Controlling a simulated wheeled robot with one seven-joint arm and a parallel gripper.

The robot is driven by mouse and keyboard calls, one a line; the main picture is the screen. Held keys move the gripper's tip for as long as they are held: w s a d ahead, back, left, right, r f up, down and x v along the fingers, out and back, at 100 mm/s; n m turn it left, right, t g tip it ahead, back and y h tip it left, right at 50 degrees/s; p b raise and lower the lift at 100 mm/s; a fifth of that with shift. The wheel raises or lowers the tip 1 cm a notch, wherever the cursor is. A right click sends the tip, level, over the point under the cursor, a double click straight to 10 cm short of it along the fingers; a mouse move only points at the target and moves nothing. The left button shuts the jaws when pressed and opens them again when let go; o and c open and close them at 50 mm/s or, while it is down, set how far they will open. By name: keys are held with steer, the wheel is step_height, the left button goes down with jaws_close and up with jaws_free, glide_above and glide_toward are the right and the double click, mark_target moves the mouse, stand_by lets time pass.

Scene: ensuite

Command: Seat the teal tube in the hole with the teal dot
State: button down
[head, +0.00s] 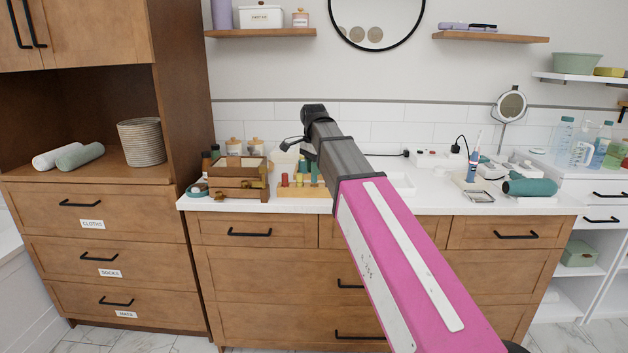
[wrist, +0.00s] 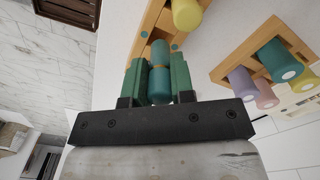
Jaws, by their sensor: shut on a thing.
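In the wrist view, my gripper (wrist: 159,72) is shut on a teal tube (wrist: 159,52), held between its two green fingers. The tube's far end overlaps a light wooden rack (wrist: 147,20) in the picture; I cannot tell whether it is in a hole or above one. A yellow tube (wrist: 187,14) stands close by on the same rack. In the head view, my arm hides part of the rack area (head: 300,192), and the gripper's hold is unclear there.
A second wooden rack (wrist: 248,62) in the wrist view holds several coloured tubes, including a teal one (wrist: 281,62). In the head view, a brown drawer box (head: 238,184) stands on the counter left of the racks.

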mark_target(314, 182)
steer(key=shift+d+f, duration=0.1)
steer(key=shift+f, duration=1.9)
steer(key=shift+f, duration=0.1)
steer(key=c, duration=1)
jaws_free()
step_height(314, 182, up, 12)
steer(key=shift+r, duration=0.1)
